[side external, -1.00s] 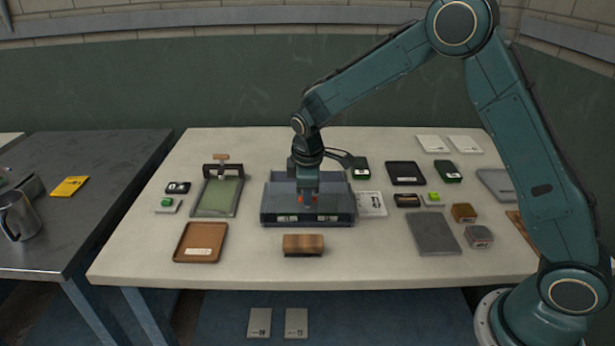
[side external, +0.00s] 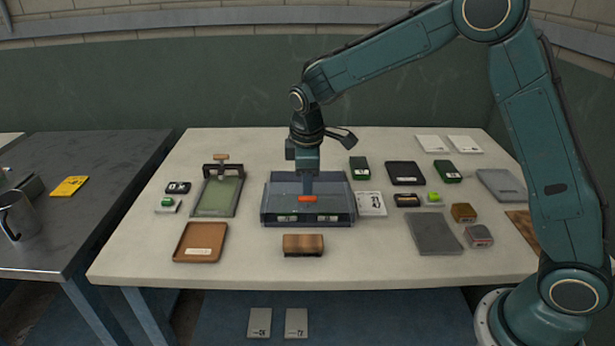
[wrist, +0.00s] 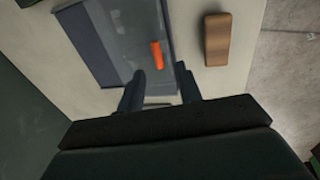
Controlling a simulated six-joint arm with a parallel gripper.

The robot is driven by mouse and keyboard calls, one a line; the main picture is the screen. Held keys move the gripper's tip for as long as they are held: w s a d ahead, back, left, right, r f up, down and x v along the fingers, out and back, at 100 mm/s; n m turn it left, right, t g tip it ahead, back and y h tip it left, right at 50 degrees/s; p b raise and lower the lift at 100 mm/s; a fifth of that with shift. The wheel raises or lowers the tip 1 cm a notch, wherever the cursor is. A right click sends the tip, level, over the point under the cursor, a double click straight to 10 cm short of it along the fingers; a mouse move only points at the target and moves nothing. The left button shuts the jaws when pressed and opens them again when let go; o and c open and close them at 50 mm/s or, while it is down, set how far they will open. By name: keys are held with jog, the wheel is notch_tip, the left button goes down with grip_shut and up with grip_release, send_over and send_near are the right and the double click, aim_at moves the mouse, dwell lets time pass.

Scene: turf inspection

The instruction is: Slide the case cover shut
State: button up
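The case (side external: 346,217) is a dark blue-grey box in the middle of the pale table, with pale labelled items showing along its front. Its grey, see-through cover (wrist: 120,25) lies over much of it; a dark blue strip (wrist: 90,50) shows beside the cover in the wrist view. An orange handle (side external: 307,198) sits on the cover near the case's front edge, and it also shows in the wrist view (wrist: 156,55). My gripper (wrist: 160,85) is open and empty, its fingers apart, above the case. The handle is beyond the fingertips in the wrist view, not between them.
A wooden block (side external: 303,244) stands in front of the case. A brown tray (side external: 200,243) and a green-topped board (side external: 217,196) are to the left. A white card (side external: 371,204) lies close to the right side, with a grey plate (side external: 433,233) farther right.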

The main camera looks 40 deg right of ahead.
notch_tip(320, 180, up, 8)
jog(key=s+a, duration=0.1)
jog(key=shift+r, duration=0.25)
jog(key=shift+s+a, duration=0.1)
jog(key=shift+s, duration=0.05)
jog(key=s+d+r+m+t+y, duration=0.1)
jog(key=s+d+r+m, duration=0.1)
jog(key=s+r, duration=0.35)
jog(key=s+d+r+m+t, duration=0.1)
jog(key=s+d+r+m, duration=0.15)
jog(key=s, duration=0.65)
jog(key=s+f+m+t, duration=0.2)
jog(key=s+m, duration=0.2)
jog(key=s, duration=1.1)
jog(key=shift+s+a+f+y, duration=0.25)
jog(key=shift+a+y, duration=0.05)
jog(key=shift+a, duration=0.05)
jog(key=shift+m, duration=0.25)
